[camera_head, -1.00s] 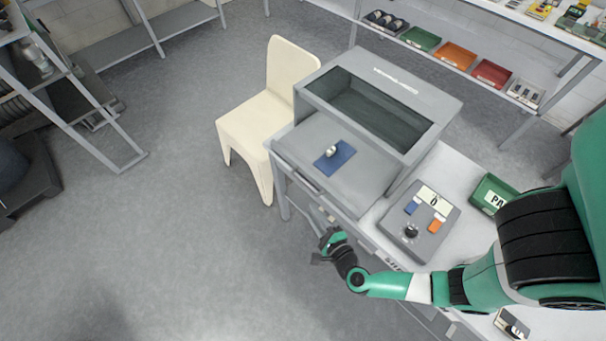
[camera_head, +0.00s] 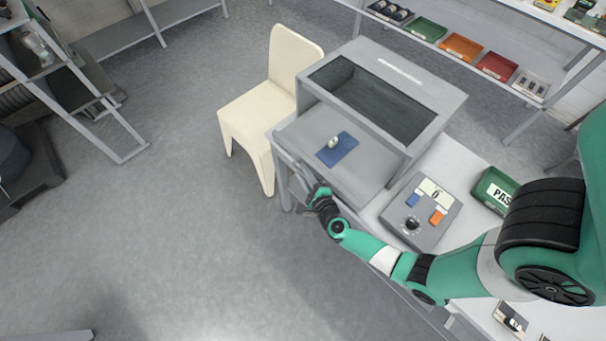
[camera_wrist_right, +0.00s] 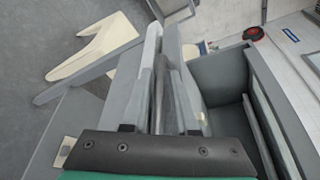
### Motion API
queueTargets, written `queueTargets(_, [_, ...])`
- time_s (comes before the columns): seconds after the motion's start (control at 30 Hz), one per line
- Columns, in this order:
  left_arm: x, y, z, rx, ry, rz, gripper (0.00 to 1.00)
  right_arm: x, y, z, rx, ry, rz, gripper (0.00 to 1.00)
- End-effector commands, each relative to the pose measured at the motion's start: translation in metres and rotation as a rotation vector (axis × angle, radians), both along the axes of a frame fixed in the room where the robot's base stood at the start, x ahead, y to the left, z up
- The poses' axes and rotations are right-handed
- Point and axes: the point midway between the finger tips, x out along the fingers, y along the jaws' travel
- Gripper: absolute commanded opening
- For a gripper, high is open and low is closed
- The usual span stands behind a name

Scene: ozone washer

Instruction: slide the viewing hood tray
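The viewing hood (camera_head: 428,88) is a grey box with a dark window, standing on a bench. Its grey tray (camera_head: 310,132) sticks out at the front, with a blue mat (camera_head: 337,151) and a small pale object (camera_head: 333,141) on it. My right gripper (camera_head: 317,193) is at the tray's front edge, near its middle to right part. In the right wrist view, a grey bar (camera_wrist_right: 165,90) runs away from the gripper between or beside the fingers. Whether the fingers touch or grip it is unclear. My left gripper is out of view.
A control box (camera_head: 418,213) with a dial and a green bin (camera_head: 495,190) stand right of the hood. A cream chair (camera_head: 262,100) stands close to the tray's left. Shelves with coloured trays line the back. The floor at front left is clear.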

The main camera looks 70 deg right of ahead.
Motion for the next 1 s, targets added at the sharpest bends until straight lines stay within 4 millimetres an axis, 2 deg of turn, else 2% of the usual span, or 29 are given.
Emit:
queueTargets(0.3, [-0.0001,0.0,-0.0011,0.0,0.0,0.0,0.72,0.004,-0.004,-0.0007,0.0,0.0,0.0,0.27])
queueTargets(0.47, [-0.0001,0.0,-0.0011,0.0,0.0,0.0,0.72,0.0039,-0.0038,-0.0007,0.0,0.0,0.0,0.0])
queueTargets(1.0, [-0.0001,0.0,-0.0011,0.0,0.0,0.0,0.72,0.0038,-0.0039,-0.0005,-0.001,-0.001,-0.001,0.0])
